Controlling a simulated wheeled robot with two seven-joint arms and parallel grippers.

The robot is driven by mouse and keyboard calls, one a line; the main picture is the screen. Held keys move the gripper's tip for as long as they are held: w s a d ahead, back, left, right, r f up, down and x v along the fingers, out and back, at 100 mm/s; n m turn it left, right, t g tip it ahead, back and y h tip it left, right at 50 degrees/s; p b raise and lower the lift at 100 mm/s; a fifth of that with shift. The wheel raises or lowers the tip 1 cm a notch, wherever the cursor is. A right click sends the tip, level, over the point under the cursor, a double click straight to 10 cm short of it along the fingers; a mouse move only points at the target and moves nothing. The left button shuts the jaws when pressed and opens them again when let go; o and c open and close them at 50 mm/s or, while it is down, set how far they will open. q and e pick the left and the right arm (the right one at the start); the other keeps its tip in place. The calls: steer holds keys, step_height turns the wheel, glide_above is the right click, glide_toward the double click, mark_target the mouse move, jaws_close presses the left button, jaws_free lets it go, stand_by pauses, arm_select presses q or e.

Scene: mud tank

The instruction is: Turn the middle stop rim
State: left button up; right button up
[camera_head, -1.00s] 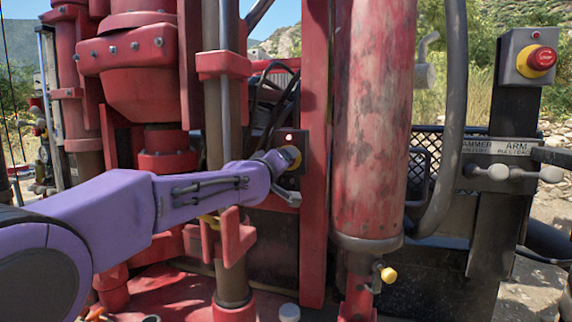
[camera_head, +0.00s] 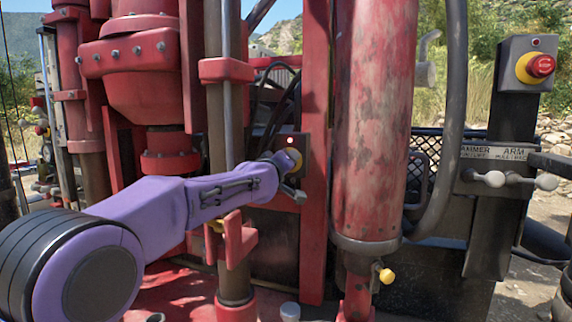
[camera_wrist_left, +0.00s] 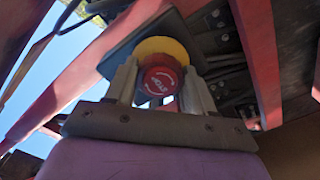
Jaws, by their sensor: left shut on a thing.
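The middle stop is a red button with a yellow collar (camera_head: 294,157) on a small dark box (camera_head: 305,150) fixed by a red upright post. A small red light shows on top of the box. My left gripper (camera_head: 287,172) is at this stop, its purple arm coming in from the left. In the left wrist view the red stop rim (camera_wrist_left: 160,78) sits between the two fingers of my left gripper (camera_wrist_left: 160,88), which are shut on its sides. White lettering and an arrow show on the red face. My right gripper is not in view.
A scuffed red cylinder (camera_head: 373,120) stands right of the stop. Another red stop button (camera_head: 540,66) is on a grey box at the upper right. Grey-knobbed levers (camera_head: 495,179) lie below it. A red clamp (camera_head: 233,240) on a pipe is close beneath my arm.

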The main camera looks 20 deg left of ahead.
arm_select(q)
steer(key=shift+a+r+m+p, duration=0.1)
steer(key=shift+m+p, duration=0.35)
steer(key=shift+m, duration=3.55)
steer(key=o, duration=1)
steer(key=shift+o, duration=0.2)
